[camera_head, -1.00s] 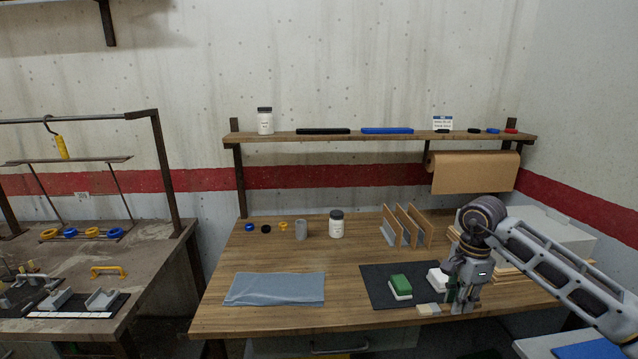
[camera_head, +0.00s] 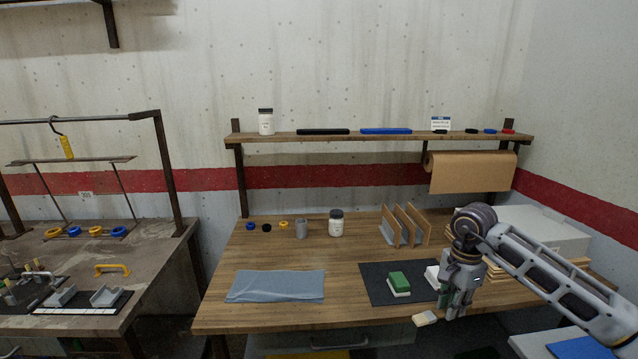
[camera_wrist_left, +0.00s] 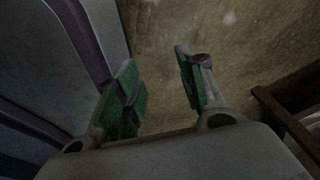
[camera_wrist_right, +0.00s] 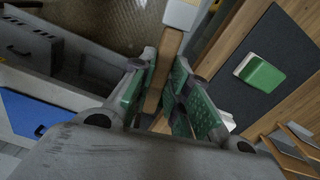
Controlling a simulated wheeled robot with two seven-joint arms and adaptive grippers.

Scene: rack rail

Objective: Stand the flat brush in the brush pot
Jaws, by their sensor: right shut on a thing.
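The brush pot (camera_head: 301,229) is a small grey cylinder standing upright toward the back of the wooden workbench, left of a white jar. My right gripper (camera_head: 450,312) is at the bench's front edge, right of the pot. It is shut on the flat brush (camera_head: 426,318), whose pale head sticks out to the left past the bench edge. In the right wrist view the brush's wooden handle (camera_wrist_right: 165,65) runs between the green-padded fingers (camera_wrist_right: 160,95). My left gripper (camera_wrist_left: 160,85) shows only in the left wrist view, open and empty above the floor.
A dark mat (camera_head: 376,290) with a green-and-white block (camera_head: 399,283) lies left of my right gripper. Upright wooden dividers (camera_head: 405,225) stand behind it. A grey-blue cloth (camera_head: 275,286) lies at front left. The bench middle is clear.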

